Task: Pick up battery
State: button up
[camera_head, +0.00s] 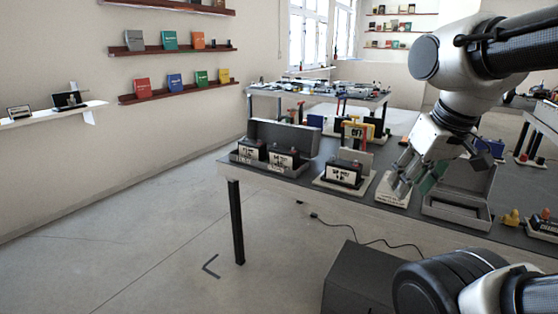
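Several dark battery-like boxes with pale labels stand along the near edge of the grey table (300,180): a left one (250,150), a second (284,160) and one further right (343,174). Another dark labelled box (543,224) shows at the right edge. My gripper (403,177) points down over the table, right of the third box, close above a white labelled block (391,194). A green piece (432,177) shows just behind its fingers. The fingers are small and partly overlap, so their opening and anything between them cannot be made out.
An open grey case (457,211) lies right of my gripper, with a small yellow object (511,218) beyond it. Upright grey panels stand behind the boxes. A second table (320,90) stands behind.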

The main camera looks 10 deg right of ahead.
aim_at(249, 148)
jog(key=z, duration=1.45)
jog(key=u, duration=1.5)
jog(key=i+j+z, duration=0.1)
jog(key=i, duration=0.45)
jog(key=i+j, duration=0.35)
jog(key=i, duration=0.2)
jog(key=i+j+z, duration=0.15)
jog(key=i, duration=0.45)
jog(key=i+j+z, duration=0.1)
jog(key=i+j, duration=0.35)
jog(key=i, duration=0.05)
